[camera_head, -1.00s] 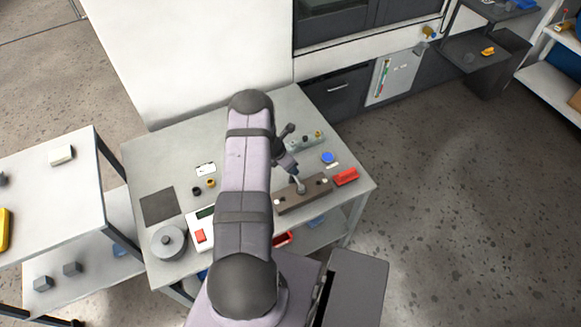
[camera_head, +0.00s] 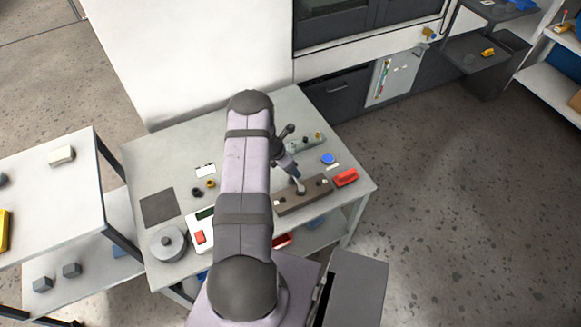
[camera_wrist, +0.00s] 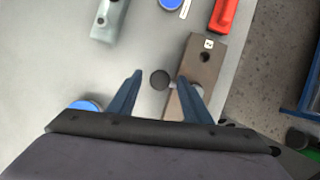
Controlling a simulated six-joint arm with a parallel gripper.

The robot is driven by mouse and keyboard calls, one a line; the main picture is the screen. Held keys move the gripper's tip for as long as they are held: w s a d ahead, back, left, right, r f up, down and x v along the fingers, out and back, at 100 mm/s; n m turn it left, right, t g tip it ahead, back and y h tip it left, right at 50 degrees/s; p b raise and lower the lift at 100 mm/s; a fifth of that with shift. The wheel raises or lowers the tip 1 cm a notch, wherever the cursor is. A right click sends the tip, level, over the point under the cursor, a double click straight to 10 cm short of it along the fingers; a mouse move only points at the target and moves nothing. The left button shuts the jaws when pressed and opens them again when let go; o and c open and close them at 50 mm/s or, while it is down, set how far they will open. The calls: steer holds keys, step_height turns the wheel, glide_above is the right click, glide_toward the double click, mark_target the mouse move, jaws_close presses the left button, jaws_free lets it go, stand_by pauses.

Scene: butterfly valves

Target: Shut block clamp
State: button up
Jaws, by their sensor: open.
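A brown block (camera_head: 318,189), which I take to be the block clamp, lies near the front right edge of the table. A pale post with a round base (camera_head: 300,188) stands on it. The block also shows in the wrist view (camera_wrist: 207,72), with a dark hole and a small white tag near its far end. My gripper (camera_wrist: 160,79) is open over its left side. A dark round knob (camera_wrist: 160,80) appears between the fingertips, apart from both in the picture. The right finger overlaps the block's edge and hides part of it. Whether either finger touches anything I cannot tell.
A red piece (camera_head: 345,177) lies right of the block and a blue disc (camera_head: 328,158) behind it. A grey-green fixture (camera_head: 305,140) stands farther back. A white box with a display (camera_head: 200,232) and a grey round part (camera_head: 168,243) are at the left.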

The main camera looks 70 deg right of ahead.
steer(key=b+v, duration=0.2)
steer(key=v, duration=0.5)
stand_by(0.6)
